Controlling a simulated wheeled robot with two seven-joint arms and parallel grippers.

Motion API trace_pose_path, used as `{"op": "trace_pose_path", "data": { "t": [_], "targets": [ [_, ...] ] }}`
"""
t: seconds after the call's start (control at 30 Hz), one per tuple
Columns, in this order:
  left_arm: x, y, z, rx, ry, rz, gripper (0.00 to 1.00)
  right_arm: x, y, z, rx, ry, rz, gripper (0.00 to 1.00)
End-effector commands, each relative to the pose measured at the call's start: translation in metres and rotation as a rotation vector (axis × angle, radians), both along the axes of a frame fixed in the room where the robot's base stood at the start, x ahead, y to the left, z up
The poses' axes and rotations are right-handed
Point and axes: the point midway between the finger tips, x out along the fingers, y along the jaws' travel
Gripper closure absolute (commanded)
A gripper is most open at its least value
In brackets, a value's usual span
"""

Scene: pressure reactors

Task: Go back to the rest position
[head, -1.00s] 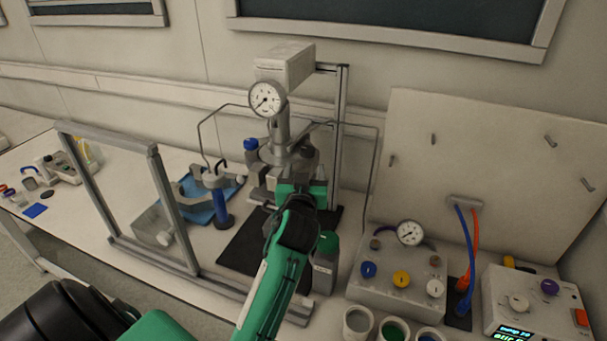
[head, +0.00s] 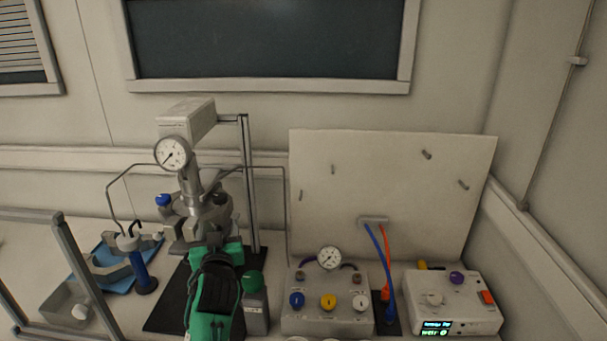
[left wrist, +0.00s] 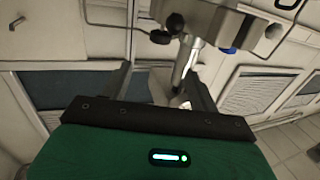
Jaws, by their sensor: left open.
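My left gripper (head: 208,238) is in front of the pressure reactor (head: 193,190), low by its clamped head; its fingers are largely hidden there by the green gripper body. In the left wrist view my left gripper (left wrist: 158,74) is open, its two dark fingers apart with nothing clearly held between them. Metal reactor parts (left wrist: 200,20) show beyond the fingers there. The reactor carries a round gauge (head: 172,154) and a blue knob (head: 163,200). I cannot tell whether the gripper touches the reactor. My right gripper is not in view.
A grey frame (head: 80,265) and a blue tray (head: 110,276) stand at the left. A grey bottle with a green cap (head: 254,282) is close right of my arm. A gauge box (head: 325,317) and a control box (head: 470,312) stand further right, before a pale panel (head: 390,180).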

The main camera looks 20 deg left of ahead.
Motion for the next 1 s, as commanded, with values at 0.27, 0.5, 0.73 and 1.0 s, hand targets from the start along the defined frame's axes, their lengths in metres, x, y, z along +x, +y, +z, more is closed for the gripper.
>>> {"op": "trace_pose_path", "data": {
  "t": [0.27,0.5,0.73,1.0],
  "targets": [
    [-0.036,-0.015,-0.057,-0.036,0.189,-0.039,0.39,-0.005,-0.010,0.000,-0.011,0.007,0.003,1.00],
    [-0.134,-0.060,-0.159,-0.105,0.617,-0.180,0.39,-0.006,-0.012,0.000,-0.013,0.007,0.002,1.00],
    [-0.231,-0.103,-0.212,-0.146,0.954,-0.346,0.39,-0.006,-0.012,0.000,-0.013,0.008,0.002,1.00],
    [-0.317,-0.136,-0.235,-0.174,1.216,-0.511,0.39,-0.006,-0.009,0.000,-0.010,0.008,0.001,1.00]
  ]
}}
